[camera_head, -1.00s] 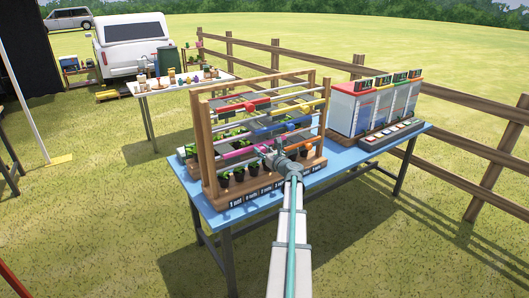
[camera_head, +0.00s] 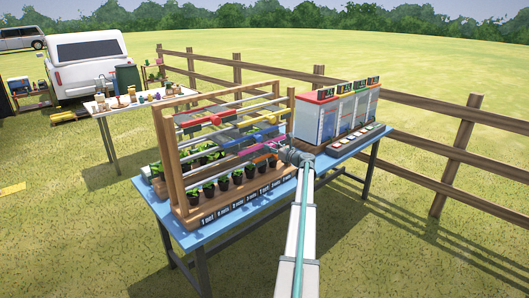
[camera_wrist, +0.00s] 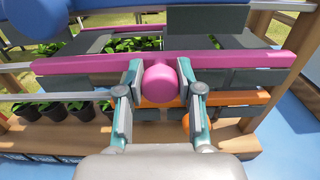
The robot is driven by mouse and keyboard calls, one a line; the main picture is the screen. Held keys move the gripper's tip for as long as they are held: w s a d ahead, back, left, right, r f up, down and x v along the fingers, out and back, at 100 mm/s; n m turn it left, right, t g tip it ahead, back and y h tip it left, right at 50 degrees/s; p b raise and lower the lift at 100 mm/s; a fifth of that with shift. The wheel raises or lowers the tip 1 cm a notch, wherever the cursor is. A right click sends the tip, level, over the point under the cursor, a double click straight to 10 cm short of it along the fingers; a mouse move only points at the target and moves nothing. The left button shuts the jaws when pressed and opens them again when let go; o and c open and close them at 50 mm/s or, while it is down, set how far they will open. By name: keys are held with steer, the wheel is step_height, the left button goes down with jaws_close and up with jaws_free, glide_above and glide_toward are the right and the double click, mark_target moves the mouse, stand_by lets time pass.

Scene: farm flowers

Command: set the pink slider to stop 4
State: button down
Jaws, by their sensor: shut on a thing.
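The pink slider is a long pink bar with a round knob on a rail of the wooden rack. It shows in the head view (camera_head: 258,151) toward the rack's right side. In the wrist view its bar (camera_wrist: 90,63) spans the picture and its knob (camera_wrist: 160,86) sits between my fingers. My gripper (camera_head: 286,153) is shut on this knob, a finger on each side, as the wrist view (camera_wrist: 160,95) shows.
Red (camera_head: 203,121), yellow (camera_head: 262,118) and blue sliders sit on higher rails. An orange bar (camera_wrist: 235,97) with a knob (camera_wrist: 188,122) lies just below the pink one. Potted plants (camera_head: 223,183) line the rack's base. A white cabinet (camera_head: 312,120) stands close on the right.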

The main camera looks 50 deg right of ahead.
steer(key=shift+d, duration=0.3)
steer(key=shift+r, duration=0.1)
steer(key=c, duration=0.7)
jaws_free()
steer(key=shift+s+d, duration=0.1)
steer(key=shift+d, duration=0.05)
steer(key=shift+c, duration=0.2)
steer(key=shift+s+a, duration=0.25)
steer(key=shift+s, duration=0.2)
steer(key=s+a, duration=0.2)
steer(key=s, duration=0.9)
steer(key=shift+w, duration=0.1)
